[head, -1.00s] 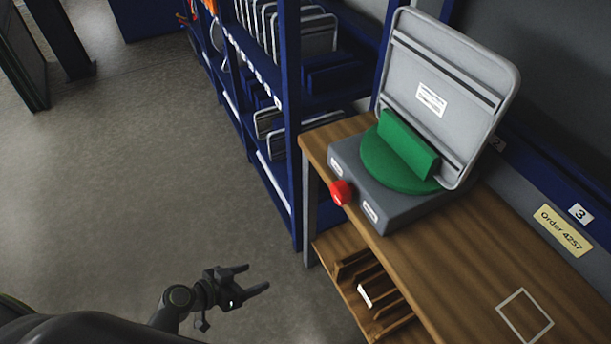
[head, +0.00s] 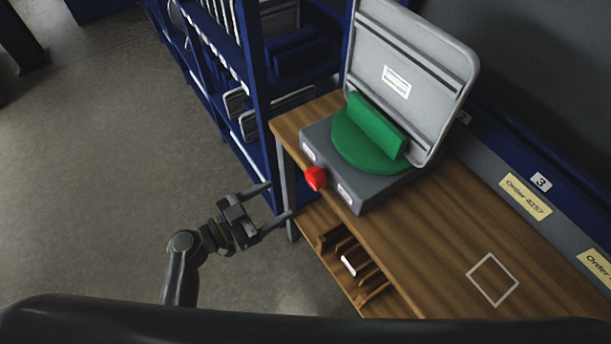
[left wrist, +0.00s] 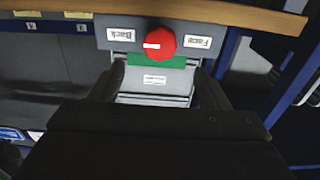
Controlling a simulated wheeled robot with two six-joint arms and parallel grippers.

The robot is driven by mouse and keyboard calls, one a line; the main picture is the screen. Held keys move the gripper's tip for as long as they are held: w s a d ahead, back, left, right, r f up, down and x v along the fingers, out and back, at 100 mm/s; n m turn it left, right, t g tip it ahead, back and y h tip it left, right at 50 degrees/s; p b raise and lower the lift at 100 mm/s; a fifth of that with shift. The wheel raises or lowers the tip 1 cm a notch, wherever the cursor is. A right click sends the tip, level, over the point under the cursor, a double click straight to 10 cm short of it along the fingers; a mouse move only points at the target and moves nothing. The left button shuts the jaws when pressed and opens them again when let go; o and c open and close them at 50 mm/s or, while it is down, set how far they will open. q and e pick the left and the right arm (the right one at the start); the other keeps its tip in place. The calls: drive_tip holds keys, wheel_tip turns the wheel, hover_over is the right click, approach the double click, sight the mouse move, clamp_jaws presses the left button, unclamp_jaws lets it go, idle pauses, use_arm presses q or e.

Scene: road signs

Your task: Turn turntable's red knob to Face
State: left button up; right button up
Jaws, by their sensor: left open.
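The turntable has a grey base (head: 370,180) with a round green platform (head: 365,145) on top. A grey sign panel (head: 410,70) stands upright against the green holder, its back strips facing me. The red knob (head: 316,178) is on the base's front between two white labels. In the left wrist view the knob (left wrist: 160,43) has a white mark pointing toward the upside-down Back label (left wrist: 121,35); the Face label (left wrist: 201,42) is on its other side. My left gripper (head: 281,200) is open and empty, in front of the bench, apart from the knob. My right gripper is not in view.
The turntable stands on a wooden bench (head: 440,235) with a slotted wooden shelf (head: 340,245) below. A blue rack (head: 255,100) holding panels stands to the left. A white square outline (head: 492,279) marks clear bench top. Open floor lies left.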

sight(310, 182)
use_arm(q)
drive_tip(key=p+x, duration=0.2)
drive_tip(key=x, duration=0.5)
drive_tip(key=shift+w+d+r, duration=0.1)
drive_tip(key=shift+w+d, duration=0.15)
drive_tip(key=shift+d, duration=0.05)
drive_tip(key=shift+w+d+p, duration=0.3)
drive_tip(key=shift+w+d, duration=0.05)
drive_tip(key=shift+d, duration=0.2)
drive_tip(key=shift+c, duration=0.2)
drive_tip(key=c, duration=0.9)
